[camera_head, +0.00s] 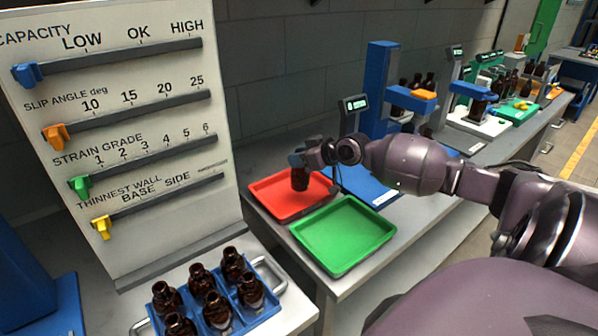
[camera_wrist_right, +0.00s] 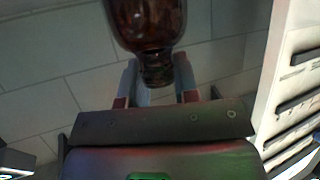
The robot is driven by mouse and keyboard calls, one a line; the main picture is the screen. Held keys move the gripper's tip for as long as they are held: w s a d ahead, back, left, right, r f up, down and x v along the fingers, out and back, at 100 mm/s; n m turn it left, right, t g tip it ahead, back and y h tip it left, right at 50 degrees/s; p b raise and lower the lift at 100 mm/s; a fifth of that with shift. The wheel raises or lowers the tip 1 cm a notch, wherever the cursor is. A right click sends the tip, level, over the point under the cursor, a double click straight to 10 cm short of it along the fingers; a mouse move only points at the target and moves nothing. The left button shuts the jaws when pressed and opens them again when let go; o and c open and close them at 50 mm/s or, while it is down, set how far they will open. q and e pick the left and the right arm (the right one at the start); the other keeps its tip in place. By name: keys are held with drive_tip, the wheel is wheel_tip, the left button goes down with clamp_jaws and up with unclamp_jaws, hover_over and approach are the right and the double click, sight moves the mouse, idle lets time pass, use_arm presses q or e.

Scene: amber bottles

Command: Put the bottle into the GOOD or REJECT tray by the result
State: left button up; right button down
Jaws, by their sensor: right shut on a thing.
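An amber bottle (camera_head: 300,178) is held by my right gripper (camera_head: 299,160) over the red tray (camera_head: 262,190) in the head view. In the right wrist view the bottle (camera_wrist_right: 146,25) has its neck between the two fingers of my right gripper (camera_wrist_right: 155,85). The bottle hangs about upright in the head view; I cannot tell whether it touches the tray floor. The green tray (camera_head: 343,235) lies in front of the red one and is empty. No tray label is readable. My left gripper is not in view.
A blue rack (camera_head: 262,312) of several amber bottles stands at the front left. A slider board (camera_head: 150,215) stands behind it. A small display (camera_head: 354,103) and a blue press-like station (camera_head: 380,85) stand behind the trays. More bottles and stations line the bench farther right.

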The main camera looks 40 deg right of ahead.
sight(301, 170)
drive_tip(key=shift+f, duration=2.1)
drive_tip(key=shift+f+b, duration=0.2)
drive_tip(key=shift+b, duration=0.2)
drive_tip(key=c, duration=0.9)
unclamp_jaws()
drive_tip(key=shift+o, duration=0.2)
drive_tip(key=shift+r, duration=0.25)
drive_tip(key=shift+s+d, duration=0.1)
drive_tip(key=shift+s, duration=0.25)
drive_tip(key=v, duration=1.1)
drive_tip(key=shift+s+r, duration=0.15)
